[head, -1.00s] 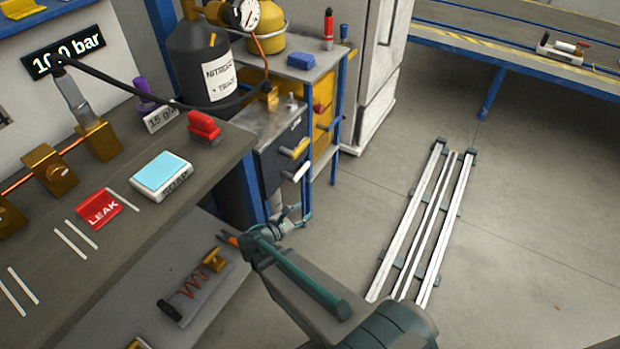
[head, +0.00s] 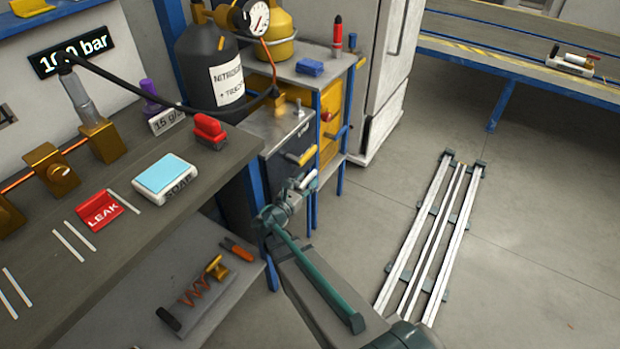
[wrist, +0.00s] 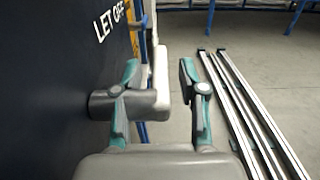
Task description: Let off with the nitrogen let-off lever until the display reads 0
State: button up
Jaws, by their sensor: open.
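The display (head: 72,51) at the upper left appears to read 10.0 bar, partly crossed by a black hose. The dark let-off box (head: 275,130) stands beside the nitrogen bottle (head: 220,75) and carries a yellow handle (head: 300,157) and, below it, a pale lever (head: 308,182). In the wrist view the panel (wrist: 60,80) is marked LET OFF, and the pale lever (wrist: 161,72) stands out from it on a dark shaft.
A lower shelf (head: 205,318) holds a copper coil. A yellow cabinet (head: 330,130) stands behind the box. White rails (head: 435,235) lie on the floor at right.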

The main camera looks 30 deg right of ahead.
jog(key=shift+x, duration=1.3)
jog(key=shift+c, duration=0.2)
grip_shut()
